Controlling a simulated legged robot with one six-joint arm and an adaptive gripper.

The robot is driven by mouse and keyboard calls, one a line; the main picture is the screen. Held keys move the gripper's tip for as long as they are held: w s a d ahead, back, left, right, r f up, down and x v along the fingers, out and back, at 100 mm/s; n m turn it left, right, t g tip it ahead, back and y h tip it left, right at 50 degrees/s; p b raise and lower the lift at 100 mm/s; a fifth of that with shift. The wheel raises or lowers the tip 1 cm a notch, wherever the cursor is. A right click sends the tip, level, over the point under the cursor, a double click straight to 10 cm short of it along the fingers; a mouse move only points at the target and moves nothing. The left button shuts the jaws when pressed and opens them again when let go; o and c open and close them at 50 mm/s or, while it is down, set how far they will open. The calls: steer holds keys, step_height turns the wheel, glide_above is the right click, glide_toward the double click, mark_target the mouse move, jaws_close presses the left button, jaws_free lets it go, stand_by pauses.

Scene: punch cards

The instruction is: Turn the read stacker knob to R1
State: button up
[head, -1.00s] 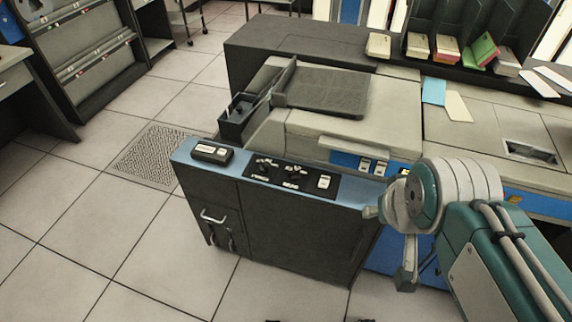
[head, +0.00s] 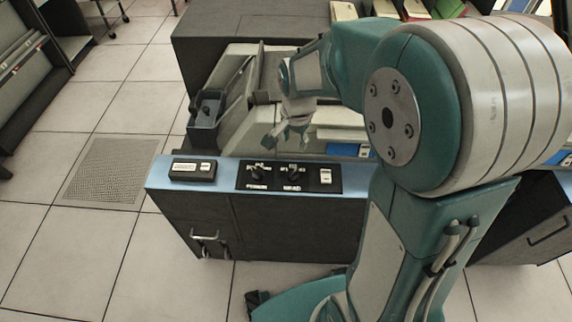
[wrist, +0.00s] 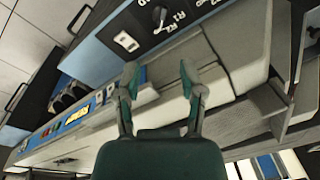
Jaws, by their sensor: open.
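The read stacker knob (head: 293,172) is a small black knob on the black control panel (head: 276,188), above the label READ. It shows at the top of the wrist view (wrist: 160,15), beside the R1 and R2 marks; its exact setting is hard to tell. A similar punch knob (head: 258,173) sits to its left. My gripper (head: 290,138) is open and empty, above and behind the panel, apart from the knob. In the wrist view its two fingers (wrist: 158,72) are spread, with the knob beyond them toward the top edge.
A white switch (head: 326,176) is right of the read knob, also in the wrist view (wrist: 126,41). A black box with light buttons (head: 193,170) sits on the blue top's left end. The pale machine body (head: 228,133) rises behind. Open floor (head: 60,260) lies left.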

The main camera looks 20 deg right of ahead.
mark_target(291, 173)
steer(key=w+f+m, duration=0.1)
steer(key=f, duration=0.4)
steer(key=w+f, duration=0.1)
steer(key=f, duration=0.5)
steer(key=w+f+m+g, duration=0.1)
steer(key=f, duration=0.5)
steer(key=shift+d+m, duration=0.3)
steer(key=shift+d, duration=0.1)
steer(key=shift+a+f, duration=0.25)
steer(key=shift+f, duration=0.15)
steer(key=shift+d, duration=0.1)
jaws_close()
